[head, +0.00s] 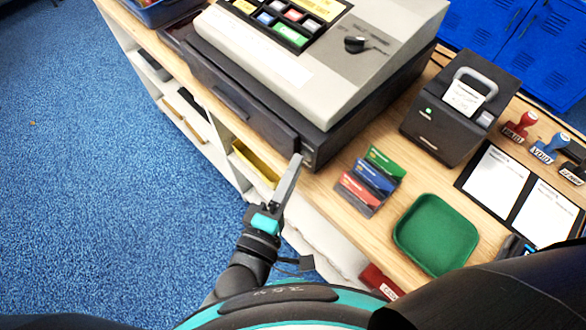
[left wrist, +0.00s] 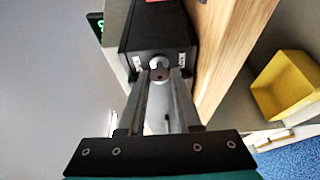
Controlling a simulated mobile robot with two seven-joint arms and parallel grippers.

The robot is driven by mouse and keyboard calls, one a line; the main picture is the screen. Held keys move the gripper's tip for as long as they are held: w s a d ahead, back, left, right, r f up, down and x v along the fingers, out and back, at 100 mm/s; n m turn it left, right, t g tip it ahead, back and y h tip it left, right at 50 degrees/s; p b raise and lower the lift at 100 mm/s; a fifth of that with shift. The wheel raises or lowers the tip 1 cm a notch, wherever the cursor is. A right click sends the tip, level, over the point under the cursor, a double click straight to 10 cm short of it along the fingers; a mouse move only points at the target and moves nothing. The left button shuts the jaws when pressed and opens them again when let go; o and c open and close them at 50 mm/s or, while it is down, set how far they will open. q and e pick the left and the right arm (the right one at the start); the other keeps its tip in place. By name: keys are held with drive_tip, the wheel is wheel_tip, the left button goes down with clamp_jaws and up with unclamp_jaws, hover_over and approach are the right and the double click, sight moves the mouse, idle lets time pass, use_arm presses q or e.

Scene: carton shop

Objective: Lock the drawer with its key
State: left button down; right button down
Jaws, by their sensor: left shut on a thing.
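The black cash drawer (head: 262,122) sits under the grey cash register (head: 290,75) on the wooden counter. Its front looks closed or nearly so. My left gripper (head: 297,160) is at the front right corner of the drawer. In the left wrist view the gripper (left wrist: 160,77) is shut on the small key (left wrist: 160,73), right at the round lock on the drawer's dark front (left wrist: 160,35). A LOCK label (left wrist: 182,58) is to the right of the lock. The fingers hide much of the key, so I cannot tell how deep it sits. My right gripper is out of view.
Stacked cards (head: 370,180), a green tray (head: 436,233) and a black card printer-like device (head: 455,105) stand on the counter to the right. Stamps (head: 520,125) are farther right. A yellow bin (head: 255,163) is on a shelf below. Blue floor (head: 90,180) lies open at left.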

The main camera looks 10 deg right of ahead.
use_arm(q)
drive_tip(key=m+t+h+b, duration=0.1)
drive_tip(key=m, duration=0.3)
drive_tip(key=shift+f, duration=0.15)
drive_tip(key=c, duration=0.6)
unclamp_jaws()
